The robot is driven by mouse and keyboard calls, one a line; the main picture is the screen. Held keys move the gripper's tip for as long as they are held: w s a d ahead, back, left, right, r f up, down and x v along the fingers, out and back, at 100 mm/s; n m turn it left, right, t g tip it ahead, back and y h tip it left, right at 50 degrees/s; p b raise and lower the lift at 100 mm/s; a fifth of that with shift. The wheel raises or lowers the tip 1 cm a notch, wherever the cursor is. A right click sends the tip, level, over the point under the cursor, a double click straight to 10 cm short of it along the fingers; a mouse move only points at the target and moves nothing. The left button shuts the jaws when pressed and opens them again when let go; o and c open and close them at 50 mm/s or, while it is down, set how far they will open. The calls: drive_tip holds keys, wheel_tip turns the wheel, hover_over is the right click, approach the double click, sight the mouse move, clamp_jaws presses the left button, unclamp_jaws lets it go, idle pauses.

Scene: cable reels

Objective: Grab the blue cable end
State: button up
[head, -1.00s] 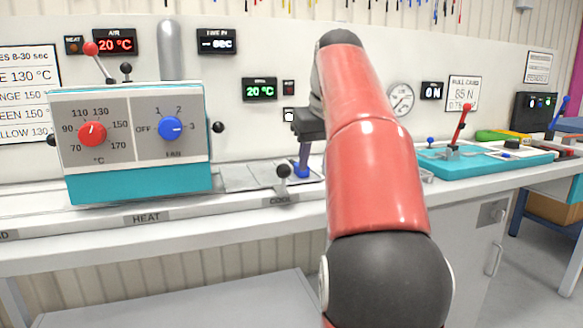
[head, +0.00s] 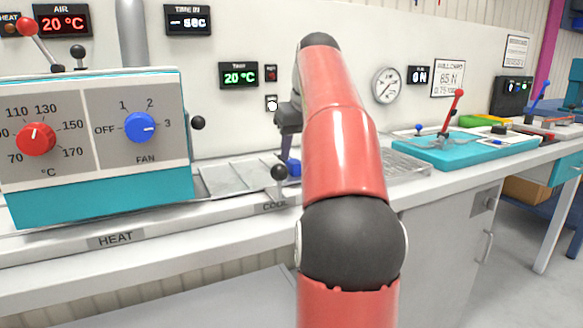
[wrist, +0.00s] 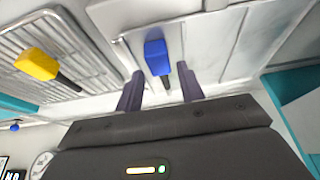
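The blue cable end (wrist: 156,56) lies on a light grey metal plate (wrist: 192,45) in the wrist view, with a short dark tail pointing toward my gripper. My gripper (wrist: 160,70) is open, one finger on each side of the tail, with the blue block just past the fingertips. I cannot tell whether the fingers touch it. In the head view the blue end (head: 294,168) shows small beside my red arm, below the dark gripper body (head: 289,118). My arm hides part of it there.
A yellow cable end (wrist: 37,64) lies on a wire rack (wrist: 75,40) beside the plate. A black-knobbed lever (head: 279,173) stands at the bench's front edge near the blue end. A teal heater box (head: 95,150) stands left; a teal press (head: 465,147) stands right.

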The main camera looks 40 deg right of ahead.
sight(294, 161)
drive_tip(key=x, duration=0.3)
drive_tip(key=shift+f+b, duration=0.2)
drive_tip(key=shift+b, duration=0.1)
drive_tip(key=c, duration=0.8)
drive_tip(key=shift+r, duration=0.15)
